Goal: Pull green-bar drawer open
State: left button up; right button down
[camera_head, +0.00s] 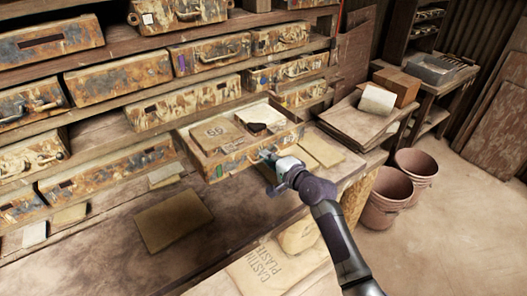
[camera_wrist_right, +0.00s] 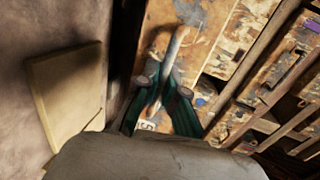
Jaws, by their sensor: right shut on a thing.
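The drawer (camera_head: 232,158) with a small green bar (camera_head: 219,171) on its front stands pulled out from the shelf rack, over the bench. Its open top shows a tan piece with dark marks, a pale sheet and a small dark object inside. My right gripper (camera_head: 266,157) is at the drawer's front and is shut on its handle. In the right wrist view the pale curved handle (camera_wrist_right: 174,50) runs down between the dark fingers (camera_wrist_right: 160,92) against the worn front. The green bar is not clear in that view. My left gripper is out of view.
Several closed, worn drawers (camera_head: 120,78) fill the rack behind and to the left. Flat tan boards (camera_head: 173,218) lie on the bench, and a plaster sack (camera_head: 280,268) lies in front. Stacked boards (camera_head: 352,125) and buckets (camera_head: 384,197) stand to the right.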

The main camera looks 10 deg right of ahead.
jog(key=shift+s+d+f, duration=0.15)
jog(key=shift+s+d, duration=0.1)
jog(key=shift+s, duration=0.35)
jog(key=shift+s+d+f, duration=0.15)
jog(key=shift+s+d, duration=0.1)
jog(key=shift+s, duration=0.35)
jog(key=c, duration=1.6)
grip_release()
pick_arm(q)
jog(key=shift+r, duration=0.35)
pick_arm(e)
jog(key=shift+o, duration=0.2)
jog(key=shift+r, duration=0.15)
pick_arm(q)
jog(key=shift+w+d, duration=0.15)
pick_arm(e)
jog(key=v, duration=1.2)
